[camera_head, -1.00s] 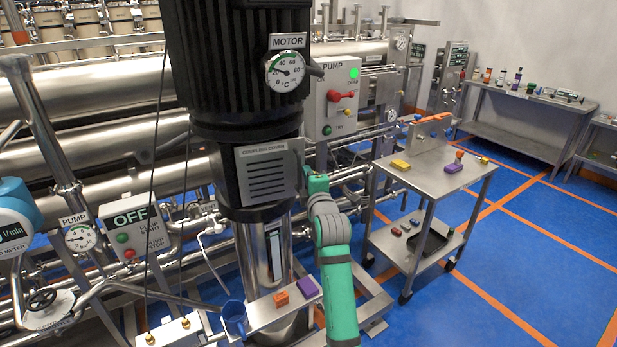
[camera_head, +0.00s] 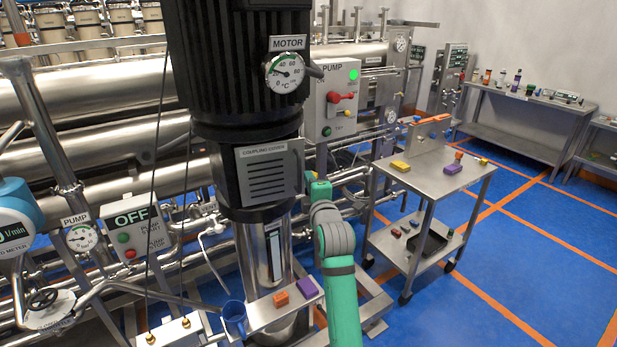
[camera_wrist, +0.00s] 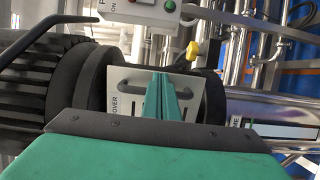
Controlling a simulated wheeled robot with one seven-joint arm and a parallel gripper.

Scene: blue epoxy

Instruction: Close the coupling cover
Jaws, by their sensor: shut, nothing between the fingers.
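The coupling cover (camera_head: 270,173) is a grey slotted plate with a label along its top, on the black housing below the motor. It sits against the housing front; I cannot tell whether it is fully flush. My gripper (camera_head: 314,188) is at the right side of the cover. Its green fingers (camera_wrist: 172,98) are together, with nothing between them, and overlap the plate in the wrist view. They hide part of the plate; contact is unclear.
A black motor (camera_head: 240,60) with a gauge stands above the cover. A small shelf (camera_head: 262,312) below holds an orange block, a purple block and a blue cup. A steel cart (camera_head: 425,178) stands to the right. Pipes lie behind; blue floor is clear at right.

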